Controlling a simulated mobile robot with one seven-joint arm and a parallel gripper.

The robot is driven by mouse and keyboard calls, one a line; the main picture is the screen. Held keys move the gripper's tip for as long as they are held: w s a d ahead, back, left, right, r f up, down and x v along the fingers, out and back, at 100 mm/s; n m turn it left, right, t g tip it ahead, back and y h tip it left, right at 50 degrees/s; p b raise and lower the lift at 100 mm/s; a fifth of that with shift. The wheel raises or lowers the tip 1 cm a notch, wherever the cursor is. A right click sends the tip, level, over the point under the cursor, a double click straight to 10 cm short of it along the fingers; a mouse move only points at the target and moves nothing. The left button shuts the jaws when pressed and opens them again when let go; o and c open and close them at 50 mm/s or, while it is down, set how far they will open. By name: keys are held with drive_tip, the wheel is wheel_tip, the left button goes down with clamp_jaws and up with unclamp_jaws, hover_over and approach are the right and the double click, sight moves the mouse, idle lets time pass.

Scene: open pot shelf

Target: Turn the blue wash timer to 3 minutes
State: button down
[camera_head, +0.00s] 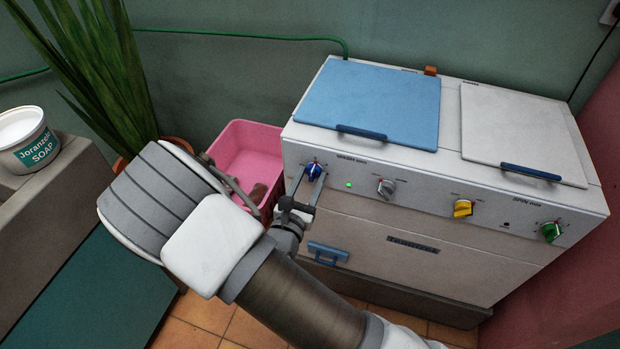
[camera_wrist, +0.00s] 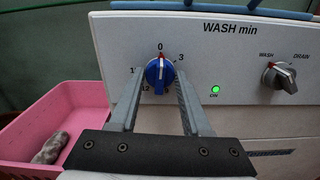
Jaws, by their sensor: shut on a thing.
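The blue wash timer (camera_head: 314,169) is the leftmost knob on the front panel of the white washing machine (camera_head: 420,196). In the wrist view the timer (camera_wrist: 159,74) sits under the label "WASH min". Its red-marked pointer is at the top, at about 0. The 3 mark is to its upper right; the lower marks are partly hidden. My gripper (camera_wrist: 160,80) has one finger on each side of the timer and is shut on it. In the head view my gripper (camera_head: 312,178) reaches the panel from below.
Grey (camera_head: 386,188), yellow (camera_head: 463,208) and green (camera_head: 551,231) knobs stand to the right. A green light (camera_head: 348,185) is lit beside the timer. A pink basket (camera_head: 240,140) is close on the left. A blue drawer handle (camera_head: 328,254) is below; lid handles overhang above.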

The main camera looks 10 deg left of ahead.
drive_tip(key=m+b, duration=0.1)
drive_tip(key=m, duration=0.3)
drive_tip(key=shift+f+m, duration=0.1)
drive_tip(key=shift+m, duration=0.2)
drive_tip(key=shift+m+b, duration=0.95)
drive_tip(key=shift+m, duration=0.95)
drive_tip(key=shift+c, duration=1.8)
unclamp_jaws()
drive_tip(key=s+a+p, duration=0.1)
drive_tip(key=s+p, duration=0.1)
drive_tip(key=s, duration=1.5)
drive_tip(key=shift+s+a+p, duration=0.2)
drive_tip(key=shift+s+p, duration=0.05)
drive_tip(key=shift+p, duration=0.1)
